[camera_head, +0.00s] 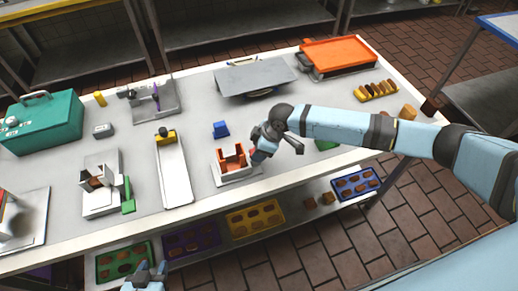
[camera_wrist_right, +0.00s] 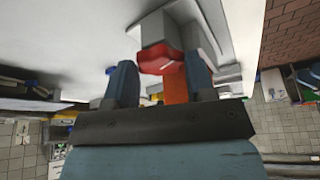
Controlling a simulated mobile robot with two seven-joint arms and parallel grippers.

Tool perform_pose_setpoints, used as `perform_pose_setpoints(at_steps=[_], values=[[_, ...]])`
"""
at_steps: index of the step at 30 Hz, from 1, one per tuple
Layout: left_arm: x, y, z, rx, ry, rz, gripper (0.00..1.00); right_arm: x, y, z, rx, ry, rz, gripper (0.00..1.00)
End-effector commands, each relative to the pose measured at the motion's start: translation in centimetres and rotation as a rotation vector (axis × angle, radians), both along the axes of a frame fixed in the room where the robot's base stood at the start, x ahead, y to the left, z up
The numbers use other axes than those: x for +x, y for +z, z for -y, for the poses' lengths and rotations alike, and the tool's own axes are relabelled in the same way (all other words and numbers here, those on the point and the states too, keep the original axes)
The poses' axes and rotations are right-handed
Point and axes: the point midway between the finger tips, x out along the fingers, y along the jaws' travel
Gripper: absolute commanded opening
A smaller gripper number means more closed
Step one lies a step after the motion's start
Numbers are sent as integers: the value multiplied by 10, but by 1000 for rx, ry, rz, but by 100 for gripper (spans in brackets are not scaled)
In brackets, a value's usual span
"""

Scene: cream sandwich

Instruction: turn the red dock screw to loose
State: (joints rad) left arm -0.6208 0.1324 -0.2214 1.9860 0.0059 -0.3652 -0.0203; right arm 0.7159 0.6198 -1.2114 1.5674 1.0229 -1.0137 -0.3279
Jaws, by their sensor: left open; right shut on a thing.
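The dock (camera_head: 222,179) is a pale base with an orange U-shaped holder (camera_head: 231,165), near the front middle of the table. My right gripper (camera_head: 256,155) reaches in from the right against the dock's right side. In the right wrist view, my right gripper (camera_wrist_right: 163,80) has its two blue fingers around the red screw (camera_wrist_right: 158,64) and is shut on it. A grey block joins the screw's far end, and orange shows behind. In the head view the screw is mostly hidden by the gripper. My left gripper (camera_head: 147,274) is open and empty at the bottom left, in front of the table.
A blue block (camera_head: 220,129) stands behind the dock. A white tray with a yellow end (camera_head: 174,172) lies to its left. A grey sheet (camera_head: 254,76) and an orange tray (camera_head: 338,54) are at the back. Several colored trays, such as a yellow one (camera_head: 255,220), fill the lower shelf.

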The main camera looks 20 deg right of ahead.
Motion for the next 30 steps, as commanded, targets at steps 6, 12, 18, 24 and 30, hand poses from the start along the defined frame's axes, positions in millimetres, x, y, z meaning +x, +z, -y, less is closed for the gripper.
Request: perform_pose_setpoints(at_steps=[6,12,18,24,30], values=[[0,-7,1,-2,-2,-1,43,2,-1,0,2,180,1,26],[1,-16,3,-6,-6,-2,43,4,-2,0,3,370,1,26],[1,-26,6,-9,-11,-4,43,6,-2,0,3,562,1,26],[1,-35,8,-12,-16,-2,43,7,-2,0,2,752,1,26],[2,-45,8,-11,-16,-1,43,9,-2,-1,3,942,2,26]])
